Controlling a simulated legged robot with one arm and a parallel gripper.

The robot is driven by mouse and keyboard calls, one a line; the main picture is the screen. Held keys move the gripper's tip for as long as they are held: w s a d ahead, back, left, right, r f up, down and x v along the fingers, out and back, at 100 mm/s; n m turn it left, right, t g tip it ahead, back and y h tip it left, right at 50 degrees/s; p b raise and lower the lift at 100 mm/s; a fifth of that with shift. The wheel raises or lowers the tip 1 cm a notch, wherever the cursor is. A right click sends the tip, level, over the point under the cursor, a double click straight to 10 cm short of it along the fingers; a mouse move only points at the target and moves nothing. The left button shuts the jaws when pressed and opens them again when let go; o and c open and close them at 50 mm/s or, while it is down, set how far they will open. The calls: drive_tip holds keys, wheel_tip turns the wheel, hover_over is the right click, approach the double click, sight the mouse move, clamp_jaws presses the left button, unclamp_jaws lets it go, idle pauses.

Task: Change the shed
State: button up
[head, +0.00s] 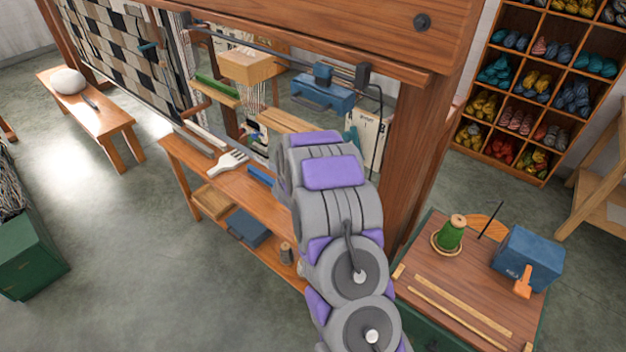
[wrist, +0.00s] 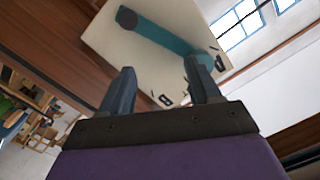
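A cream plate (wrist: 150,60) with dark letters, an A and a B among them, fills the upper middle of the wrist view. A teal lever (wrist: 165,37) runs across it from a dark round pivot (wrist: 127,18) at upper left towards the A side. My gripper (wrist: 162,88) is open and empty, its two dark fingers pointing at the plate. The lever's far end passes behind the right fingertip; I cannot tell whether they touch. In the head view the plate (head: 371,135) shows beside the loom's right post, partly covered by my arm, which also hides my gripper.
The wooden loom post (head: 425,150) stands close to the right of my arm. A side table (head: 455,270) holds a green thread cone (head: 451,234) and a blue box (head: 530,258).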

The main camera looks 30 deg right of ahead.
drive_tip(key=a+r, duration=0.1)
drive_tip(key=a, duration=0.5)
drive_tip(key=shift+s+a, duration=0.2)
drive_tip(key=shift+s, duration=0.2)
drive_tip(key=v, duration=0.9)
drive_tip(key=shift+w+a+f, duration=0.15)
drive_tip(key=shift+a+f, duration=0.05)
drive_tip(key=shift+a, duration=0.2)
idle(0.8)
